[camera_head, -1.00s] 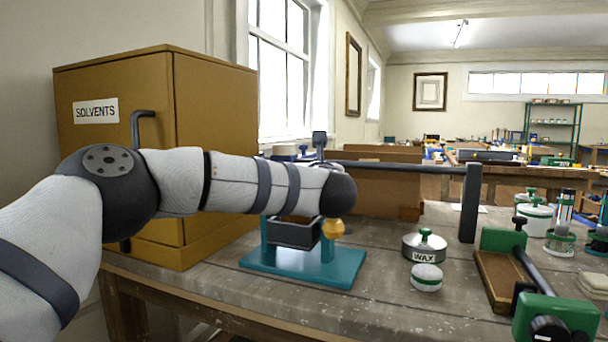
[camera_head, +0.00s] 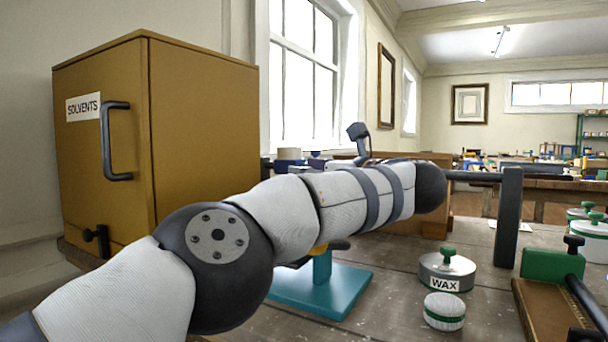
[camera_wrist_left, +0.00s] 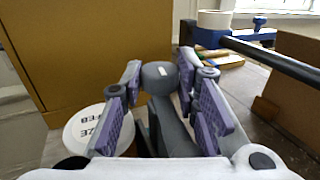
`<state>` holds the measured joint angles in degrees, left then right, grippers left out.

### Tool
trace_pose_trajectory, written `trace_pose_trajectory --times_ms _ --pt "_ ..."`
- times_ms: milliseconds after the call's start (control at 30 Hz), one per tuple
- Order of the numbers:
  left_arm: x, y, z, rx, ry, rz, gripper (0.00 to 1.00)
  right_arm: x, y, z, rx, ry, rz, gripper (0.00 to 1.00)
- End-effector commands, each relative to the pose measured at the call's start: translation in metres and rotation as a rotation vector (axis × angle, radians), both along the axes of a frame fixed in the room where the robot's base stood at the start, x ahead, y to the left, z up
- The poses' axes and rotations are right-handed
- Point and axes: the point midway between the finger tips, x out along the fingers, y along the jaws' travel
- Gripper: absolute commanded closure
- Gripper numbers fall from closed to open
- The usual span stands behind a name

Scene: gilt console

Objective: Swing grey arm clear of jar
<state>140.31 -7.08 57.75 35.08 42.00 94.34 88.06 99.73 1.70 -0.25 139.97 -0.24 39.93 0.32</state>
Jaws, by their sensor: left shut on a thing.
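The grey arm is a dark bar (camera_head: 474,176) that runs left from an upright post (camera_head: 508,215) on the bench. It also crosses the upper right of the left wrist view (camera_wrist_left: 270,58). My left gripper (camera_wrist_left: 160,76) is shut on a grey knob, its purple pads on both sides. In the head view, my own forearm hides most of the gripper and the bar's left part. A white-lidded jar (camera_wrist_left: 97,128) with partly hidden lettering stands beside and below the left finger in the wrist view. My right gripper is out of view.
A tan SOLVENTS cabinet (camera_head: 105,160) stands at the left, close to my arm. A WAX tin (camera_head: 447,272) and a small white jar (camera_head: 444,311) stand in front of the post. A teal stand (camera_head: 345,288) is partly behind my arm.

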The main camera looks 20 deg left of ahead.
Motion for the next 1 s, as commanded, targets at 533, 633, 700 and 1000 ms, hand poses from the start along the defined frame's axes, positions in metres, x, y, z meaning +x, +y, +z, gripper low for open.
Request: trace_pose_trajectory --times_ms 533,633,700,1000 --pt "-0.002 0.000 0.002 0.003 -0.004 0.010 0.67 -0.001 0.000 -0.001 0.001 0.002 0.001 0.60" --pt "-0.002 -0.001 0.002 0.002 -0.004 0.010 0.51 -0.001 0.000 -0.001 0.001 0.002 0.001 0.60" --pt "-0.002 -0.001 0.002 0.002 -0.004 0.009 0.51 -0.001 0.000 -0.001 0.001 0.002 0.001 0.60" --pt "-0.007 -0.012 0.002 0.002 -0.002 0.006 0.51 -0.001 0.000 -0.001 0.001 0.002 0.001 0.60"
